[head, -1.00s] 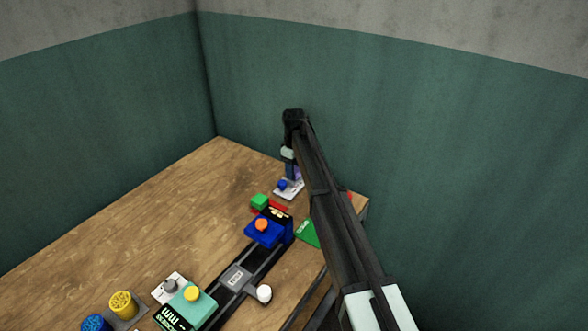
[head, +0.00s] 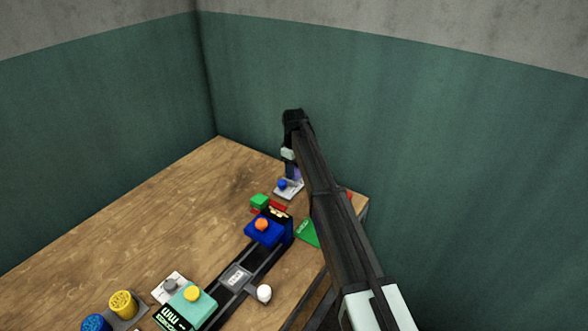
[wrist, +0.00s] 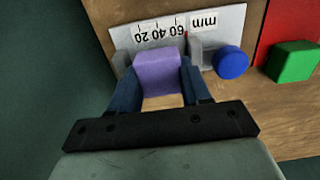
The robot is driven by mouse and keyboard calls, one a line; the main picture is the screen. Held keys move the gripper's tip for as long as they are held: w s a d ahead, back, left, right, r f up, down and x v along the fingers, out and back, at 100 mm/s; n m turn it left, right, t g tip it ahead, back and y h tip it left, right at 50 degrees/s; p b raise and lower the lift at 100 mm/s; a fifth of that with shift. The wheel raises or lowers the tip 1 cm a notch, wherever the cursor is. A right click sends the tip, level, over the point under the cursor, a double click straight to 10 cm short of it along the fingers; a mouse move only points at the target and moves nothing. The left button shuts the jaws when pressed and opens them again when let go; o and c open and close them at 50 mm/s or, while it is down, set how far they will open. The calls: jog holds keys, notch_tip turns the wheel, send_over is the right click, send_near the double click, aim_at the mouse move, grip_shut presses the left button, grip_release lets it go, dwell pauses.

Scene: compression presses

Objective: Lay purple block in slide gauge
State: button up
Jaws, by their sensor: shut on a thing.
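The purple block (wrist: 158,72) is between the two blue fingers of my gripper (wrist: 156,82) in the wrist view, and the gripper is shut on it. The slide gauge (wrist: 237,22) is a pale plate with a mm scale, a grey jaw and a blue knob (wrist: 231,63). The block's far end overlaps the plate below the scale numbers, left of the grey jaw. I cannot tell whether it touches the plate. In the head view the gauge (head: 290,188) lies near the table's far corner, and my arm partly hides the gripper and block (head: 297,172).
A green block (wrist: 292,61) and a red piece (wrist: 288,20) lie right of the gauge. In the head view, a blue press (head: 264,235), a green plate (head: 308,233) and a teal press (head: 192,305) stand nearer. The table's left part (head: 130,230) is bare. Green walls stand close behind.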

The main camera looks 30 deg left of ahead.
jog(key=shift+f, duration=0.55)
jog(key=o, duration=1)
jog(key=shift+o, duration=0.4)
jog(key=shift+r, duration=0.1)
notch_tip(320, 180, up, 14)
jog(key=shift+f, duration=0.2)
